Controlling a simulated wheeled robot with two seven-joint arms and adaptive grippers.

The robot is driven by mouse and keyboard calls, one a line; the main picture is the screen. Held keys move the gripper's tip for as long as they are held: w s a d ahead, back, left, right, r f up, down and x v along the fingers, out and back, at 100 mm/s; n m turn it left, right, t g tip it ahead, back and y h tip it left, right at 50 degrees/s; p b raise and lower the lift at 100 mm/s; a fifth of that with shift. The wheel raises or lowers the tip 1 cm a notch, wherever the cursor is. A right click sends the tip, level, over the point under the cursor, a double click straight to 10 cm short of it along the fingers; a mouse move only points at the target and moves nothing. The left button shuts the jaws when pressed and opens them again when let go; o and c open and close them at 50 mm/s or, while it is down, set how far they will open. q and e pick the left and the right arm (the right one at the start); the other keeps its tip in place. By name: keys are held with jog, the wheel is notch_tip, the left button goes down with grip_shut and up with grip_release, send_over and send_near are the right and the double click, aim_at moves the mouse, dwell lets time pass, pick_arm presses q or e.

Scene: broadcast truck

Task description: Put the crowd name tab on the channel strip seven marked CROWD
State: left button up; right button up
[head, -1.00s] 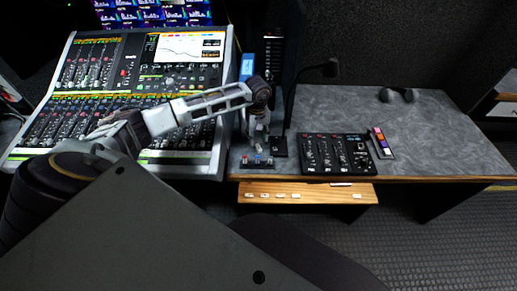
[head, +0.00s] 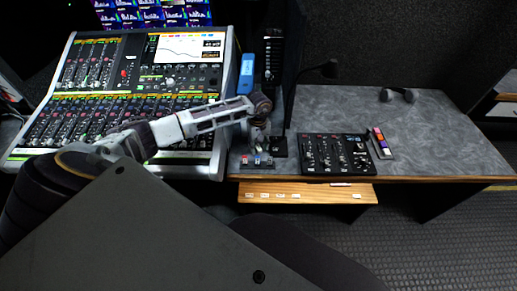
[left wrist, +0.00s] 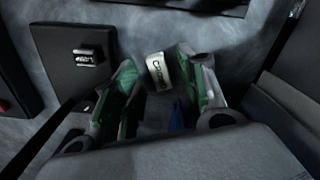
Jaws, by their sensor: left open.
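The crowd name tab (left wrist: 160,72) is a small white plate with dark lettering "CROWD", in the left wrist view. It lies between the tips of my left gripper (left wrist: 158,75), whose green-padded fingers are open on either side of it, with gaps visible. In the head view my left gripper (head: 257,141) points down over the desk's left part, just behind a few small tabs. The crowd tab cannot be made out there. The mixing console (head: 222,135) with its channel strips stands at left; strip seven's marking is too small to read, and my left arm covers part of the console.
A small black mixer (head: 337,154) stands right of the gripper, with a strip of coloured pieces (head: 380,143) beside it. A wooden ledge (head: 325,194) with several small white labels juts out in front. A blue object (head: 246,73) stands behind. The grey desk's right part is mostly clear.

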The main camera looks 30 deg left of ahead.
aim_at(259, 147)
pick_arm(q)
jog(key=shift+f, duration=0.25)
jog(key=shift+c, duration=0.4)
jog(key=c, duration=0.8)
jog(key=shift+c, duration=0.2)
jog(key=shift+r, duration=0.1)
notch_tip(259, 147, up, 18)
dwell(0.6)
